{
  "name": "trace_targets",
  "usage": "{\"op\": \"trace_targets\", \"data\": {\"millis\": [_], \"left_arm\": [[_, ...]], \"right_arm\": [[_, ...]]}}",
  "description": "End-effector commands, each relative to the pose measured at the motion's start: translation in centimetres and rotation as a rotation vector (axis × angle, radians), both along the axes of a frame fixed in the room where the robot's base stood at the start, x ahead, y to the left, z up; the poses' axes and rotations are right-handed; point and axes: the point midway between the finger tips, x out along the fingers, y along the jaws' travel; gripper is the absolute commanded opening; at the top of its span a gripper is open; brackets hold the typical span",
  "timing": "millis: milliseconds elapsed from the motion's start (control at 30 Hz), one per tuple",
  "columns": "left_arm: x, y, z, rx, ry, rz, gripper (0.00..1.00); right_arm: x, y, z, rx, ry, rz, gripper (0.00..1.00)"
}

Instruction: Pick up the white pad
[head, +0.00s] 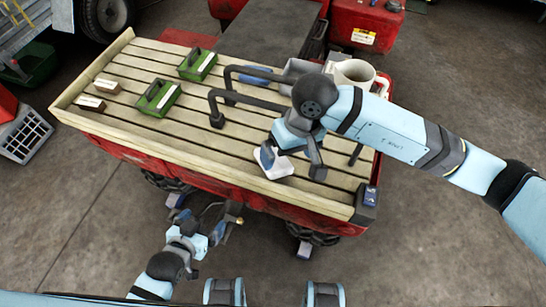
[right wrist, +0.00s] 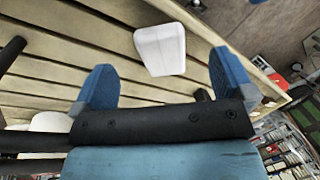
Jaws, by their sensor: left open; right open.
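The white pad (head: 277,167) lies on the slatted wooden deck (head: 315,195) near its front edge. My left gripper (head: 198,224) is open and empty, low in front of the cart.
Two green carriers (head: 158,97) and two small brown-and-white blocks (head: 92,103) stand on the deck's left part. Dark bent rails (head: 240,96) rise near the right arm.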

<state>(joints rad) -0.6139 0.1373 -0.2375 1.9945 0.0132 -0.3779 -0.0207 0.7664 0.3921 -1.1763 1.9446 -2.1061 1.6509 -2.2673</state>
Motion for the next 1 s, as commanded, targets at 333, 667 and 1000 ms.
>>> {"op": "trace_targets", "data": {"millis": [333, 667, 1000], "left_arm": [[0.0, 0.2, 1.1, 0.002, 0.0, 0.001, 0.95], [0.0, 0.2, 1.9, 0.003, 0.0, 0.001, 0.95], [0.0, 0.2, 1.9, 0.004, 0.001, 0.001, 0.95]], "right_arm": [[-0.1, 0.7, -2.9, 0.001, 0.006, -0.003, 1.0], [0.0, 1.5, -6.6, 0.002, 0.001, 0.0, 1.0], [0.0, 1.4, -6.6, 0.001, 0.0, 0.0, 0.68]]}}
